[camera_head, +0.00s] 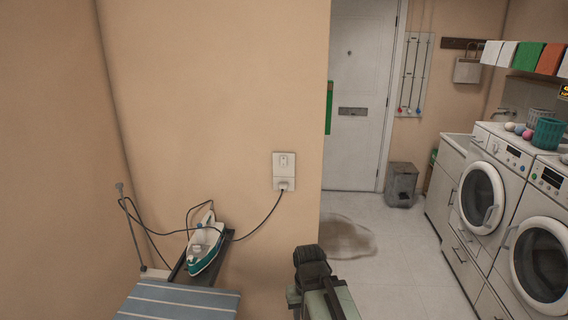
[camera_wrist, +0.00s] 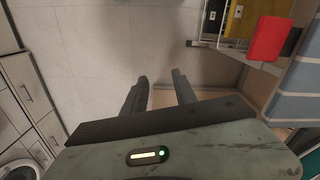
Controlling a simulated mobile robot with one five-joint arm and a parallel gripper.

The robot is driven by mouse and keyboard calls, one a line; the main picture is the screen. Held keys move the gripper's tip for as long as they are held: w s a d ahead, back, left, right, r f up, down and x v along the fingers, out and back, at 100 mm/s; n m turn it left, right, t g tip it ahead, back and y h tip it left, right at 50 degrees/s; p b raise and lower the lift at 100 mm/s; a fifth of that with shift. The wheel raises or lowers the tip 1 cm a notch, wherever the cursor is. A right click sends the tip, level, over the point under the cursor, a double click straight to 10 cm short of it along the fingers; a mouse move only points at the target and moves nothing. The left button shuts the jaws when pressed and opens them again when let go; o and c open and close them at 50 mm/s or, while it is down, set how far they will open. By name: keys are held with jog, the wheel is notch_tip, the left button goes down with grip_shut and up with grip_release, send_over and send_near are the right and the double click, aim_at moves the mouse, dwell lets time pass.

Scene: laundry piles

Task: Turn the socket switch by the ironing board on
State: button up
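The white wall socket (camera_head: 284,160) with its switch is on the beige wall, right of the ironing board (camera_head: 178,302). A plug (camera_head: 284,184) with a dark cord sits in its lower part. The switch is too small to tell its position. The board's blue striped cover also shows at the right of the wrist view (camera_wrist: 295,95). My gripper is in the wrist view (camera_wrist: 160,80), its two fingers apart and nothing between them, over the floor. In the head view my arm is at the bottom, below and right of the socket; its fingers cannot be made out.
A white and teal iron (camera_head: 205,249) stands at the board's end, its cord hanging to the plug. The wall ends just right of the socket. A brown puddle (camera_head: 347,237) lies on the tiled floor. Washing machines (camera_head: 482,196) line the right. A red item (camera_wrist: 268,38) is near a rack.

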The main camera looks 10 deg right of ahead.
grip_shut()
dwell(1.5)
